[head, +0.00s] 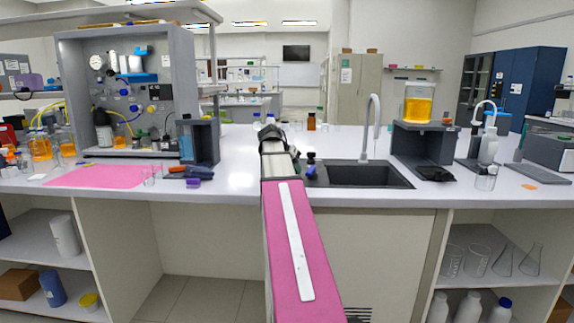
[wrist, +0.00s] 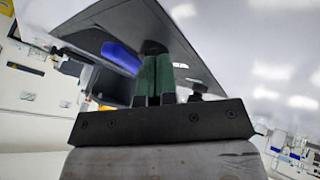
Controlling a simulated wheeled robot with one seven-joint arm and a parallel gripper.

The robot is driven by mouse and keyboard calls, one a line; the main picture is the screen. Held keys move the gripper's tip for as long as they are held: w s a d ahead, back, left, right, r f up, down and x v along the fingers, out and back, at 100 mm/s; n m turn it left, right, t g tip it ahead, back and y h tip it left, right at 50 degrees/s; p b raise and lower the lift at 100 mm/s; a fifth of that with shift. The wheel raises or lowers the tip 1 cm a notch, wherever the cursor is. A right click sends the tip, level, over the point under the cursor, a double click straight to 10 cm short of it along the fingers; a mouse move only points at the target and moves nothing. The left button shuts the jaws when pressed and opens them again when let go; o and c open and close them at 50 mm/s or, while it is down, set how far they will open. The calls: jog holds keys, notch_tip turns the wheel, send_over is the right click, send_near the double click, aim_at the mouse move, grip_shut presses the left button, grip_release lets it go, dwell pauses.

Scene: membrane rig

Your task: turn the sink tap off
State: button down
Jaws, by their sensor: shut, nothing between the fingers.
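The sink tap (head: 366,128) is a grey gooseneck standing at the back edge of the dark sink (head: 400,178), right of my arm in the head view. I cannot tell whether water runs from it. My gripper (wrist: 158,60) has two green fingers, which are together with nothing held. In the head view it shows small at the sink's left end, partly hidden by my wrist. In the wrist view, a blue elongated piece (wrist: 121,57) lies beside the fingers, against a dark surface; I cannot tell whether it is the tap's handle or whether the fingers touch it.
A dark stand (head: 420,145) with a container of orange liquid (head: 417,106) is right of the tap. Small bottles, one brown (head: 311,122), stand behind my wrist. A grey rig cabinet (head: 70,90) and a pink mat (head: 95,178) are left.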

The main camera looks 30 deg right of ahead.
aim_at(311, 172)
jog(key=shift+s+d, duration=0.65)
jog(key=shift+s, duration=0.05)
jog(key=shift+s+n, duration=0.4)
jog(key=shift+s, duration=0.05)
jog(key=shift+s+d+t, duration=0.3)
jog(key=shift+s+d, duration=0.05)
jog(key=shift+s, duration=0.15)
